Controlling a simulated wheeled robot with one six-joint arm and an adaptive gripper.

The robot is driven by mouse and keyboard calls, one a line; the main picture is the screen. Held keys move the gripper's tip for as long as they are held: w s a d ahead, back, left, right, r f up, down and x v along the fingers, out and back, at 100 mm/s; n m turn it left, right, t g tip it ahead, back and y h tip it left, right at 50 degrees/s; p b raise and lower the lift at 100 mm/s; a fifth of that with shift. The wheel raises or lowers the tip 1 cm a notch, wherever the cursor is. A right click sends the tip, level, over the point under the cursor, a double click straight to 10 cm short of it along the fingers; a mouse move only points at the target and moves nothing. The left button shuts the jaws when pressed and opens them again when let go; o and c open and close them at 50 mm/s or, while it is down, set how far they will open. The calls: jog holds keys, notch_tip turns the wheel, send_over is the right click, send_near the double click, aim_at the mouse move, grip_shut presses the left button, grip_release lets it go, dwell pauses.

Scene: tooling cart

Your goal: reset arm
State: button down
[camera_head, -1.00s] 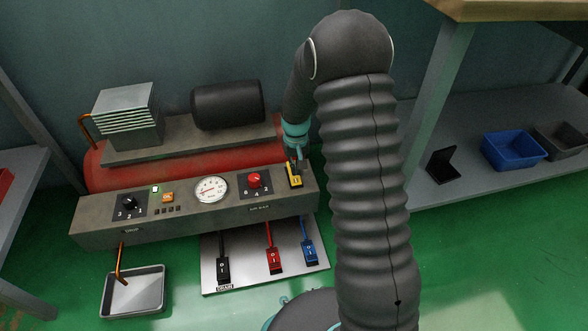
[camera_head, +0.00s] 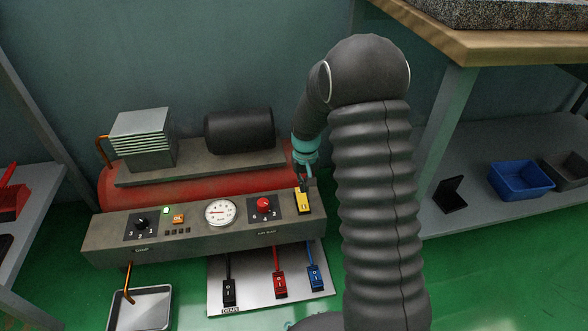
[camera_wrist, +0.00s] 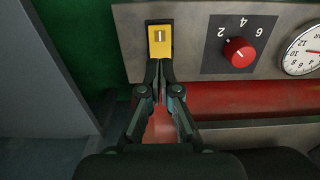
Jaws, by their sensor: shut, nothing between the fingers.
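My arm reaches over the compressor panel (camera_head: 180,243), and my gripper (camera_head: 305,182) is at the panel's right end, just behind the yellow switch (camera_head: 302,201). In the wrist view my gripper (camera_wrist: 161,88) is shut and empty, its fingertips at the near edge of the yellow switch (camera_wrist: 160,40). I cannot tell whether they touch it. The red knob (camera_head: 263,203) and the round gauge (camera_head: 220,212) are to the left of the switch in the head view. The arm hides part of the wall and floor behind it.
Behind the panel are the red tank (camera_head: 130,188), a black motor (camera_head: 240,131) and a finned block (camera_head: 143,137). A plate with levers (camera_head: 250,293) and a metal tray (camera_head: 150,308) lie in front. A shelf with a blue bin (camera_head: 521,180) is right.

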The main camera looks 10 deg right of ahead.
jog(key=s+r+t+p, duration=0.3)
jog(key=s+r+t, duration=0.2)
jog(key=s+r, duration=2.5)
jog(key=shift+s+t, duration=0.25)
jog(key=shift+t, duration=0.05)
jog(key=shift+d, duration=0.1)
